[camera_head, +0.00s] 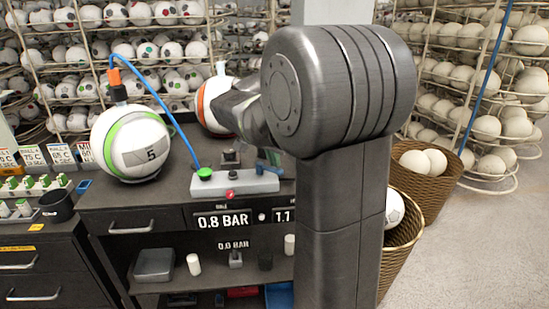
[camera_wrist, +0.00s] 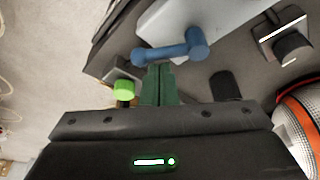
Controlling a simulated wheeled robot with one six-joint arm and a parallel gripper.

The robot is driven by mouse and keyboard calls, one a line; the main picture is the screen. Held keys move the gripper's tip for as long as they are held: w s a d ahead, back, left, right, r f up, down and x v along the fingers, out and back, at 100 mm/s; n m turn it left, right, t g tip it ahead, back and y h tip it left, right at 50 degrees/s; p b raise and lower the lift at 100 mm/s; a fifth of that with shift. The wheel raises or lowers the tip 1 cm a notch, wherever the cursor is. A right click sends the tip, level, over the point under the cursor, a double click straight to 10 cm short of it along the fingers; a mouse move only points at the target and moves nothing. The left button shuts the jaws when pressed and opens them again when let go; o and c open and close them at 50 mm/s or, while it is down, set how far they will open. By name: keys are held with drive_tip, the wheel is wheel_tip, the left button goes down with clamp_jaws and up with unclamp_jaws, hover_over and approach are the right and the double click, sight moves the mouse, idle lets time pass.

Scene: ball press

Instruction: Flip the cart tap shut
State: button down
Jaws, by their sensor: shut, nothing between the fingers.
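The blue tap (camera_wrist: 172,52) shows in the wrist view on a light grey block (camera_wrist: 232,18). Its lever reaches left from a round pivot. My gripper (camera_wrist: 160,70) has its green fingers shut together and empty, with the tips close below the lever; I cannot tell whether they touch it. In the head view a light grey valve block (camera_head: 235,182) lies on the dark cart (camera_head: 150,195), and a small blue part, likely the tap (camera_head: 277,171), shows at its right end. My arm hides most of the gripper there.
A white-green ball (camera_head: 131,143) marked 5 stands on the cart, with a blue hose running to a green fitting (camera_head: 204,174). An orange-ringed ball (camera_head: 216,104) stands behind. Wicker baskets (camera_head: 425,175) with balls stand at right.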

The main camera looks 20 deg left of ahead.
drive_tip(key=m, duration=0.1)
drive_tip(key=s+m+h, duration=0.1)
drive_tip(key=m, duration=0.2)
drive_tip(key=shift+s+a+m+g+h, duration=0.15)
drive_tip(key=shift+s+m+g+h, duration=0.15)
drive_tip(key=shift+s, duration=0.05)
drive_tip(key=m, duration=0.2)
drive_tip(key=s+m+h, duration=0.1)
drive_tip(key=shift+s+a+m+g, duration=0.15)
drive_tip(key=shift+a+m+g, duration=0.2)
drive_tip(key=shift+m+g, duration=0.05)
drive_tip(key=shift+s+a, duration=0.1)
drive_tip(key=shift+s, duration=0.05)
drive_tip(key=shift+s+a, duration=0.1)
drive_tip(key=shift+p, duration=0.35)
drive_tip(key=shift+w+a+p, duration=0.35)
drive_tip(key=shift+w+a, duration=0.2)
drive_tip(key=shift+w, duration=0.05)
drive_tip(key=shift+w+d+r, duration=0.2)
drive_tip(key=d+r, duration=0.1)
drive_tip(key=w+d+p, duration=0.1)
drive_tip(key=d+r+p, duration=0.1)
drive_tip(key=shift+w+r, duration=0.3)
drive_tip(key=v, duration=0.9)
drive_tip(key=shift+a+b, duration=0.4)
drive_tip(key=shift+b, duration=0.05)
